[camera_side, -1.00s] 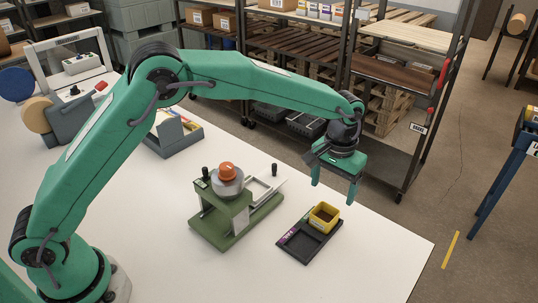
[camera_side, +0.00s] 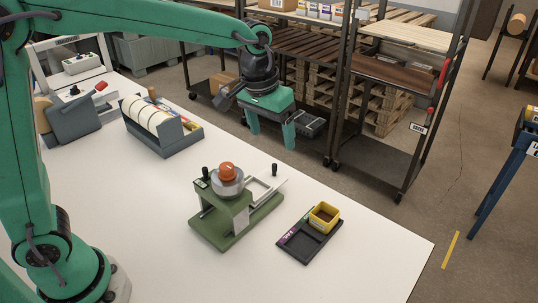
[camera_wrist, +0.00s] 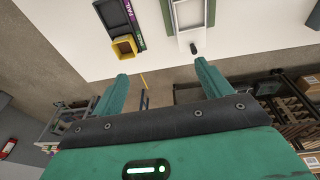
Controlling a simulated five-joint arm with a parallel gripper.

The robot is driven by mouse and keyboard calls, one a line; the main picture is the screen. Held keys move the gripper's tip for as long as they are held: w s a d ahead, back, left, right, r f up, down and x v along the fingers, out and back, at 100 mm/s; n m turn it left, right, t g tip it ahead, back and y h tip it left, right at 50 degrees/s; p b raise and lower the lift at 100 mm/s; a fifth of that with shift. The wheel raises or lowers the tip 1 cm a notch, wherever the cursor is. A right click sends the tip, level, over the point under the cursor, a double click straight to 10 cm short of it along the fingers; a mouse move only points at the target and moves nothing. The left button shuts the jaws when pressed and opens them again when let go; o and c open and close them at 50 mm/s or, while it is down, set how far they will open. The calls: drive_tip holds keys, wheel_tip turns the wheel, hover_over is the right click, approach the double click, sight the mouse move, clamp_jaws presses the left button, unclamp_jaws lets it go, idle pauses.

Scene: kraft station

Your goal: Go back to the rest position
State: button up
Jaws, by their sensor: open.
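My gripper (camera_side: 271,136) is open and empty, raised in the air above the far edge of the table in the side view. Its two green fingers point down and stand apart. In the wrist view my gripper (camera_wrist: 163,75) shows both fingers spread with nothing between them. The white table (camera_side: 365,265) lies below and in front of it.
A green fixture (camera_side: 228,222) with an orange-topped knob stands mid-table. To its right a yellow bin (camera_side: 323,217) sits on a dark tray (camera_side: 305,250). A grey roll holder (camera_side: 170,136) stands at the back left. Shelving racks (camera_side: 385,110) stand beyond the table.

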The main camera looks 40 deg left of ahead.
drive_tip(key=s+a+t, duration=0.1)
drive_tip(key=s+a, duration=0.5)
drive_tip(key=s, duration=0.4)
drive_tip(key=s+a+r+t, duration=0.1)
drive_tip(key=s+a+t, duration=0.1)
drive_tip(key=s+a, duration=0.4)
drive_tip(key=shift+s+a+r+y, duration=0.15)
drive_tip(key=shift+s+y, duration=0.15)
drive_tip(key=shift+s, duration=2.3)
